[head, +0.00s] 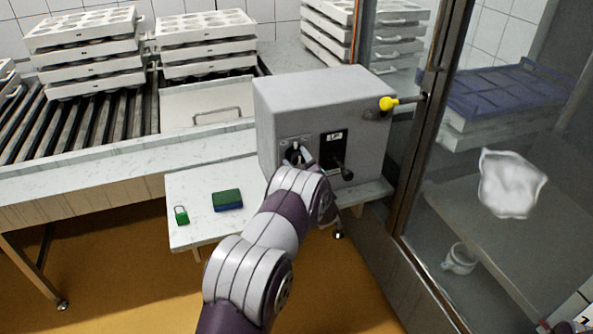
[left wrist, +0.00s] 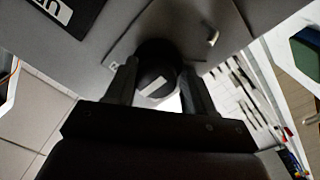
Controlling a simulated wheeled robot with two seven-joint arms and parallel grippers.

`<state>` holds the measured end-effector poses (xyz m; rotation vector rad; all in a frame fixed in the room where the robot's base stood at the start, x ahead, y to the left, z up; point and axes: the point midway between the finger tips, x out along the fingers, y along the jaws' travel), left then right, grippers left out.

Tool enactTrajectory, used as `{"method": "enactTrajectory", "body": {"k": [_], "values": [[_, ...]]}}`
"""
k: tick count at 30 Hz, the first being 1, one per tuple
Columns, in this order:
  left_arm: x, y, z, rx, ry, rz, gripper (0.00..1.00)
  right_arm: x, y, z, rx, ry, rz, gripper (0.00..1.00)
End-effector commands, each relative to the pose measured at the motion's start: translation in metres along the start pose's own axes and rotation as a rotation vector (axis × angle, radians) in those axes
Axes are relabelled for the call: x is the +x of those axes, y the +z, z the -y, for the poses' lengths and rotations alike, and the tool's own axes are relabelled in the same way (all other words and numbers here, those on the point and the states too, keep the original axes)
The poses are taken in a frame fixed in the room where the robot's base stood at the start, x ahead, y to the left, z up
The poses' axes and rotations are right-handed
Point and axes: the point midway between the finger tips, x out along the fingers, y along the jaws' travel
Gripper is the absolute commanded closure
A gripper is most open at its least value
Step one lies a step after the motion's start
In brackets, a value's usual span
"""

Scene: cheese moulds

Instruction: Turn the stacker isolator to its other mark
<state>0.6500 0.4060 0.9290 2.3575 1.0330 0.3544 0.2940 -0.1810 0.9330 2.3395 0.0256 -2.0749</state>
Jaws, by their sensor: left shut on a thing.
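The stacker isolator is a dark round knob (left wrist: 155,62) on a light square plate (left wrist: 192,28), with a pale mark on its face in the left wrist view. The plate (head: 283,143) is on the front of a grey control box (head: 320,98) in the head view. My left gripper (head: 296,154) is at the plate, its arm partly hiding the knob. In the left wrist view my left gripper (left wrist: 158,92) has a finger on each side of the knob and is shut on it. Which mark the knob points to cannot be told. My right gripper is not in view.
Beside the plate is a black panel (head: 333,138) with a dark lever (head: 346,173). A yellow-ended handle (head: 389,103) is at the box's right. A green padlock (head: 181,215) and a green-blue block (head: 227,201) lie on the white table (head: 191,187). A glass door frame (head: 424,130) stands close right.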

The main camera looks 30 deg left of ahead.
Motion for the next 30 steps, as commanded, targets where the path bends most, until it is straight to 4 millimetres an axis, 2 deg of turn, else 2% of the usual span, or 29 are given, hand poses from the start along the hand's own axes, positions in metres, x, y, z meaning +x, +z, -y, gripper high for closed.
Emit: {"method": "enactTrajectory", "body": {"k": [1,18,30], "values": [[0.001,0.001,-0.005,-0.05,0.018,-0.011,0.77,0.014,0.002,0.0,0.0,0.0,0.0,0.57],[0.001,-0.001,-0.005,-0.57,0.02,-0.034,0.77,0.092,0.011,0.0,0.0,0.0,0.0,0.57],[0.001,-0.006,-0.007,-0.783,0.019,-0.044,0.77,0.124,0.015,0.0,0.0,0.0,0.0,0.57]]}}
